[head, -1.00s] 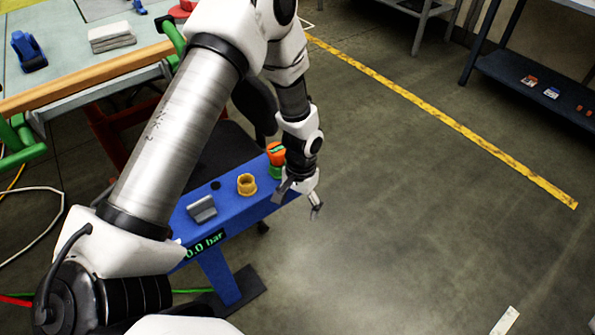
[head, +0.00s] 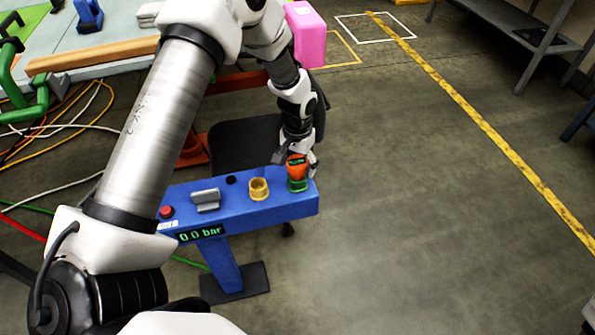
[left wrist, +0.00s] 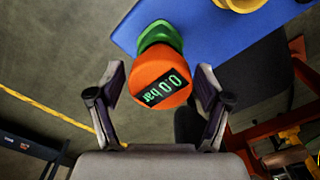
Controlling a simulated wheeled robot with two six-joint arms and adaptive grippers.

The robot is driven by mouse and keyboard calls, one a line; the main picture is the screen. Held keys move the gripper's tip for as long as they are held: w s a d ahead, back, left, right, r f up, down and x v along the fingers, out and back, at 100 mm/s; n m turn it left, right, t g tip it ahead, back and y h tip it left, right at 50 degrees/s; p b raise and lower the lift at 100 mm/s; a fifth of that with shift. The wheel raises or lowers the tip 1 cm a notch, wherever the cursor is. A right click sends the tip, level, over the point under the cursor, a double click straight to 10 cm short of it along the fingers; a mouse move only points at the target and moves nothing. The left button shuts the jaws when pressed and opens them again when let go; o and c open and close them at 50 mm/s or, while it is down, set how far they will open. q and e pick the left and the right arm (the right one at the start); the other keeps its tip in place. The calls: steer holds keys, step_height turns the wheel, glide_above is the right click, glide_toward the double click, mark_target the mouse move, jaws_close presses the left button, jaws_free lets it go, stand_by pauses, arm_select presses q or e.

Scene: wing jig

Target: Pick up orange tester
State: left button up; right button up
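The orange tester (head: 297,166) stands upright in a green holder (head: 298,184) at the right end of the blue bench (head: 240,204). In the left wrist view the tester (left wrist: 160,78) shows its dark display reading 0.0 bar, with the green holder (left wrist: 160,35) beyond it. My left gripper (head: 295,160) is at the tester, just behind it in the head view. In the left wrist view the left gripper (left wrist: 158,88) is open, one finger on each side of the tester, with gaps visible on both sides. My right gripper is in neither view.
On the blue bench are a yellow ring (head: 259,189), a grey block (head: 206,200) and a red button (head: 166,212). A black seat-like surface (head: 245,145) lies behind the bench. A pink box (head: 305,35) stands farther back.

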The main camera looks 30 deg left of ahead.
arm_select(q)
steer(key=c, duration=0.7)
step_height(320, 180, up, 10)
steer(key=shift+r+p, duration=0.25)
steer(key=shift+p, duration=0.05)
step_height(320, 180, up, 3)
steer(key=p, duration=0.3)
steer(key=shift+f, duration=0.2)
